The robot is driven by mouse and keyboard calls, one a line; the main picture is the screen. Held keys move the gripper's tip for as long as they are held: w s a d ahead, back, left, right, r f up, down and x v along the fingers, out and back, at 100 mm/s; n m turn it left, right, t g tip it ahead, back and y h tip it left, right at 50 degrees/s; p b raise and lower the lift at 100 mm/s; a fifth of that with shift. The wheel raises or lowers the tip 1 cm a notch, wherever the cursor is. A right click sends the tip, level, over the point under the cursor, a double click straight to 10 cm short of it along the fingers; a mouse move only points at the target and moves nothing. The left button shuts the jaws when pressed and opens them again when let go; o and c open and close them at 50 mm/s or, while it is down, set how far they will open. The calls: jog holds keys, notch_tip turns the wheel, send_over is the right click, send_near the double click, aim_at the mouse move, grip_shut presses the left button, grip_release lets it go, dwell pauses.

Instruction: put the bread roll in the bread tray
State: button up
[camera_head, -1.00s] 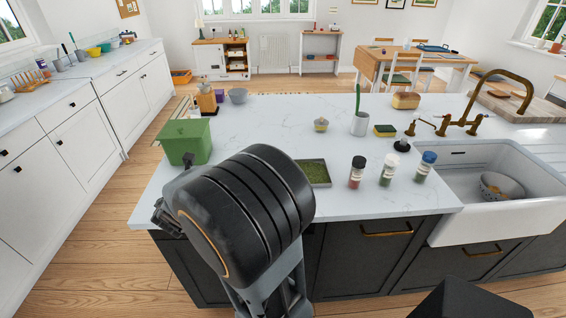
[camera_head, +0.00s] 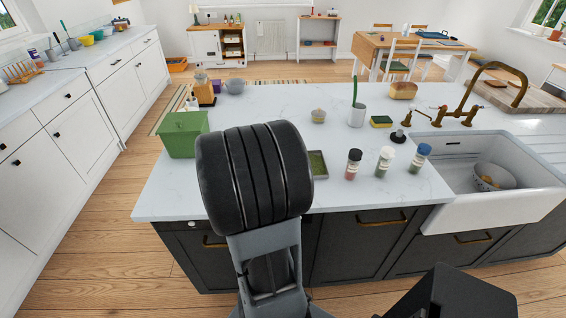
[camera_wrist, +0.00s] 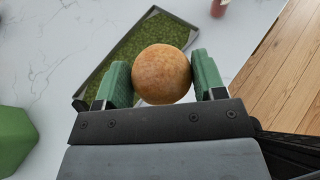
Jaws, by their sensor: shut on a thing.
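The round, orange-brown bread roll (camera_wrist: 162,74) is in the wrist view, between the two green finger pads of my gripper (camera_wrist: 162,82), which is shut on it. A shallow grey tray (camera_wrist: 92,78) with a green, speckled inside lies on the white worktop behind and below the roll; I take it to be the bread tray. The roll overlaps the tray's near right part in that view; its height above cannot be told. In the head view the tray (camera_head: 318,165) is partly covered by my dark arm, which also hides my gripper and the roll.
A green bin (camera_head: 183,134) stands left of my arm. Several jars, one with a red-brown body (camera_head: 352,166), stand right of the tray. The sink (camera_head: 510,190) is at the right.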

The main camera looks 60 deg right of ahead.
jog(key=w+d+f, duration=0.1)
jog(key=d+f, duration=0.1)
jog(key=w+d+f, duration=0.1)
jog(key=d+f, duration=0.1)
jog(key=w+d+f, duration=0.1)
jog(key=d+f, duration=0.1)
jog(key=shift+f, duration=0.35)
notch_tip(320, 180, down, 3)
jog(key=shift+w+r+p, duration=0.1)
jog(key=shift+p, duration=0.45)
jog(key=shift+f, duration=0.25)
jog(key=shift+f+b, duration=0.15)
jog(key=shift+b, duration=0.2)
jog(key=o, duration=0.9)
